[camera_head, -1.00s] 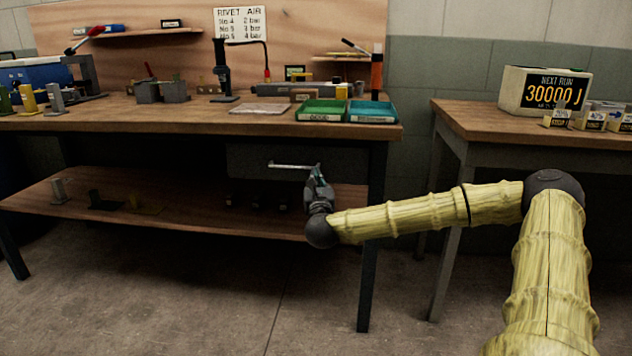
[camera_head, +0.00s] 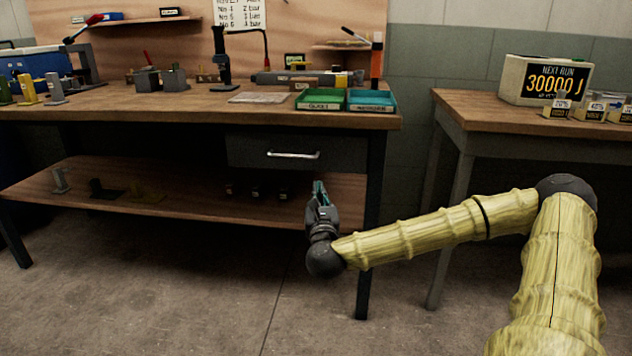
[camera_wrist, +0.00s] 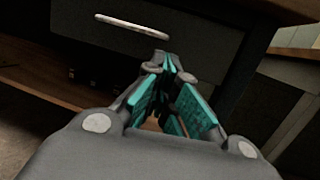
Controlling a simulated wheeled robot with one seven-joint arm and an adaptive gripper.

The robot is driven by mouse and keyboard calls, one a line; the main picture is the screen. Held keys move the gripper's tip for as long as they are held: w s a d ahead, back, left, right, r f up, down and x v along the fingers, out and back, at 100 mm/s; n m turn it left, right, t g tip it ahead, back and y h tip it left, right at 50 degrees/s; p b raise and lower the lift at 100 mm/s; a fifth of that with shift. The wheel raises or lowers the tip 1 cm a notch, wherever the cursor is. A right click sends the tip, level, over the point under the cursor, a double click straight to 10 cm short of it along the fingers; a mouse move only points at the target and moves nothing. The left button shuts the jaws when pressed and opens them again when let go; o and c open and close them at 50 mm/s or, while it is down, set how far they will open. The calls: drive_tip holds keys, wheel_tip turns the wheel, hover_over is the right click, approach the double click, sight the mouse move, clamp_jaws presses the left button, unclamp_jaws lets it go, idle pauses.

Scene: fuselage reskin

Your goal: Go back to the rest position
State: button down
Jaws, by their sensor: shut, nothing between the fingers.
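My gripper (camera_head: 319,188) is in front of the workbench, below and to the right of the drawer handle and apart from it. Its fingers are shut and empty, with teal pads that meet at the tips in the wrist view (camera_wrist: 170,68). My yellow, bamboo-like arm reaches in from the right. The drawer (camera_head: 250,151) under the bench top looks closed. Its silver handle (camera_head: 293,155) is clear of my fingers and also shows at the upper left of the wrist view (camera_wrist: 131,22).
The bench leg (camera_head: 374,200) stands just right of my gripper, and the lower shelf (camera_head: 190,200) lies behind it. Green (camera_head: 320,106) and teal (camera_head: 371,107) trays sit on the bench. The floor in front is clear.

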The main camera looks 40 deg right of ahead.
drive_tip(key=shift+v, duration=0.8)
drive_tip(key=w+a+f+n+g+y, duration=0.1)
drive_tip(key=a+f+n+g+y, duration=0.1)
drive_tip(key=a+f+n+y, duration=1.35)
drive_tip(key=s+a+f+n+g+h, duration=0.1)
drive_tip(key=s+a+f+n+g, duration=0.1)
drive_tip(key=s+a+f+n, duration=0.55)
drive_tip(key=s+a+f+n+g+h, duration=0.1)
drive_tip(key=s+a+f+n+g, duration=0.15)
drive_tip(key=a+f+n, duration=0.6)
drive_tip(key=s+f+n+g, duration=0.3)
drive_tip(key=s+f+n, duration=0.15)
drive_tip(key=s, duration=0.35)
drive_tip(key=s+f+n+g+h, duration=0.1)
drive_tip(key=s+f+n+g, duration=0.2)
drive_tip(key=s+f, duration=0.45)
drive_tip(key=s+f+n+g, duration=0.3)
drive_tip(key=s+f+n, duration=0.1)
drive_tip(key=s, duration=0.5)
wheel_tip(320, 180, up, 35)
drive_tip(key=s+p, duration=0.1)
drive_tip(key=p, duration=3.4)
drive_tip(key=shift+d, duration=0.2)
